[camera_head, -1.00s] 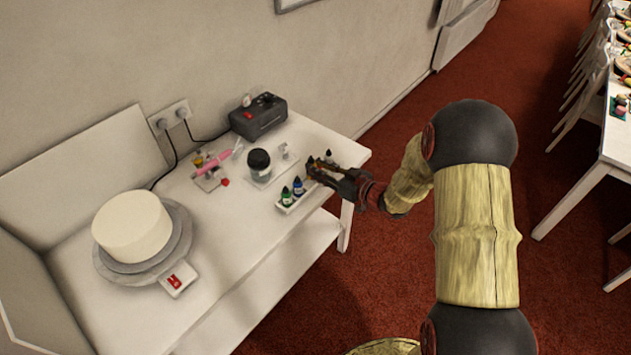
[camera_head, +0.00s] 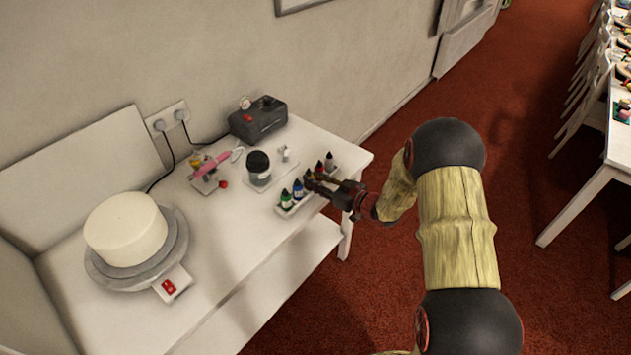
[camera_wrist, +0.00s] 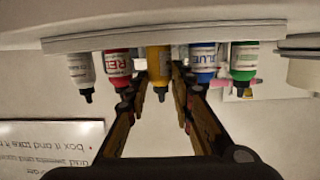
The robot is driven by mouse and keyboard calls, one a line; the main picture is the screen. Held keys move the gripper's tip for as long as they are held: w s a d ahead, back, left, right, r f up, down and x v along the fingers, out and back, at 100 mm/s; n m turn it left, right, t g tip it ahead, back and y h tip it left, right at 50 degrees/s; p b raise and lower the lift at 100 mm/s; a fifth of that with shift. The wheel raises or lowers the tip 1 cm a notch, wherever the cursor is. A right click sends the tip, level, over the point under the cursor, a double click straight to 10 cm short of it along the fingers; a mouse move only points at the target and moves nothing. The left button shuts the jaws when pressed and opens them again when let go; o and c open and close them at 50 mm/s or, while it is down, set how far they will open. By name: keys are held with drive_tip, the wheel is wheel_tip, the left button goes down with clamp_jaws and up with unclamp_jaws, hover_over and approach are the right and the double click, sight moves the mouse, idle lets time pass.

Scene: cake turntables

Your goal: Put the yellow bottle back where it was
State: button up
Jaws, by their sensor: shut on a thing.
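The yellow bottle (camera_wrist: 158,58) is between my gripper's fingers (camera_wrist: 159,80) in the wrist view, which is upside down. My gripper is shut on it. The bottle is in line with the white rack (camera_wrist: 250,37), between the red bottle (camera_wrist: 117,66) and the blue bottle (camera_wrist: 203,62). Its base meets the rack's rim in the picture; I cannot tell whether it rests fully inside. In the head view my gripper (camera_head: 313,181) reaches the rack (camera_head: 290,210) from the right, and the yellow bottle (camera_head: 308,174) is partly hidden by the fingers.
A green bottle (camera_wrist: 243,66) and a pale bottle (camera_wrist: 80,68) stand at the rack's ends. A dark-lidded jar (camera_head: 259,168) and a grey compressor (camera_head: 258,120) are behind. A cake (camera_head: 125,229) sits on a turntable at left. The table's front is clear.

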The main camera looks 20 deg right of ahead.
drive_tip(key=shift+f, duration=0.1)
drive_tip(key=o, duration=0.5)
